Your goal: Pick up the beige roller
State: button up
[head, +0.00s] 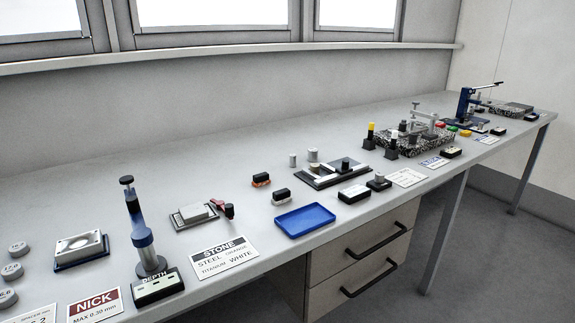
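Two small pale cylinders stand upright on the bench, behind the dark flat fixture. The right one (313,155) looks slightly beige, and the left one (292,160) looks light grey. They are small in the picture, and I cannot tell for certain which is the beige roller. My gripper and arm do not show in the head view.
The long grey bench (120,190) runs to the back right. The dark fixture (333,173) stands just in front of the cylinders. A blue tray (304,218), black-topped blocks (261,180), and a tall blue depth gauge (140,230) also stand there. Bare bench lies behind the cylinders.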

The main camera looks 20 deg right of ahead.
aim_at(314, 167)
jog(key=i+l+u, duration=0.2)
jog(key=l, duration=0.4)
jog(key=l+u, duration=0.2)
jog(key=l, duration=0.35)
jog(key=l+u, duration=0.1)
jog(key=l, duration=1.1)
jog(key=i+l, duration=0.1)
jog(key=l, duration=0.35)
jog(key=i+l, duration=0.1)
jog(key=l, duration=0.4)
jog(key=i+l, duration=0.15)
jog(key=l, duration=0.3)
jog(key=i+l, duration=0.1)
jog(key=l, duration=0.35)
